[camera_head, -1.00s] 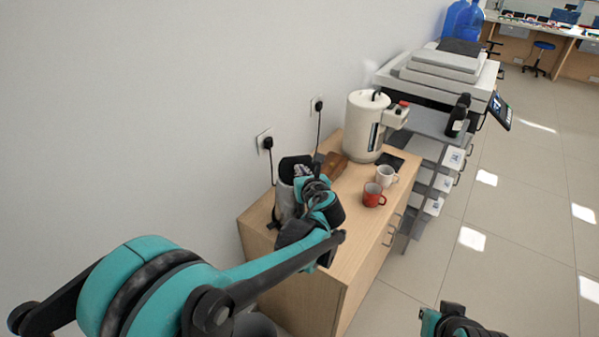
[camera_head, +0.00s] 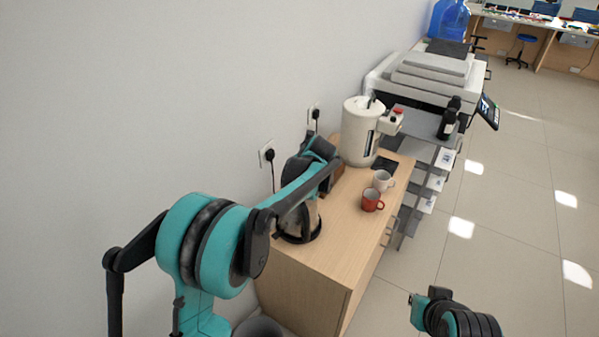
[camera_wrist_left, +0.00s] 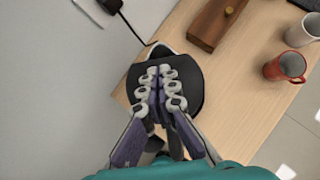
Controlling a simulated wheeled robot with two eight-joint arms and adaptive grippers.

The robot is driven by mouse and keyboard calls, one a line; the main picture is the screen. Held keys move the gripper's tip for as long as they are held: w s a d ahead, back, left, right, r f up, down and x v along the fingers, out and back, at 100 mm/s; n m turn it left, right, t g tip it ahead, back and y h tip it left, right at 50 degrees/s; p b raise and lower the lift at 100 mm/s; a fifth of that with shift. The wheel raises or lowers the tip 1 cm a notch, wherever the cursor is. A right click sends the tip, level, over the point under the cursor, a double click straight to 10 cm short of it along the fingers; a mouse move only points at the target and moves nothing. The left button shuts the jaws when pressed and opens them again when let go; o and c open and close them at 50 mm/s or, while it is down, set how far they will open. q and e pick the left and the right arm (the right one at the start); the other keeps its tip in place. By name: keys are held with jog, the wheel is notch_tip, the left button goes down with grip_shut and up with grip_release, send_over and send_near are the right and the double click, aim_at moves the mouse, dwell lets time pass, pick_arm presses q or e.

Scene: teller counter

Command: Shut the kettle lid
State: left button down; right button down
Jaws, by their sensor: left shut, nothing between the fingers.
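The kettle (camera_head: 299,222) stands on the near end of the wooden cabinet, with a steel body and a black base. My left arm covers much of its upper part in the head view. The wrist view shows its round black lid (camera_wrist_left: 190,88) under my left gripper (camera_wrist_left: 160,72). The gripper's fingers are together and empty, over the lid or touching it; I cannot tell which. How far the lid stands open is unclear. My right gripper cannot be made out; only part of my right arm shows at the lower right.
The cabinet top (camera_head: 340,220) also holds a red mug (camera_head: 371,200), a white mug (camera_head: 382,180), a wooden box (camera_wrist_left: 216,22) and a large cream urn (camera_head: 358,132). The wall with sockets (camera_head: 267,153) is close on the left. A printer (camera_head: 425,80) stands beyond.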

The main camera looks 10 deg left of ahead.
pick_arm(q)
jog(key=shift+x, duration=1.25)
jog(key=shift+w, duration=0.2)
jog(key=shift+r, duration=0.1)
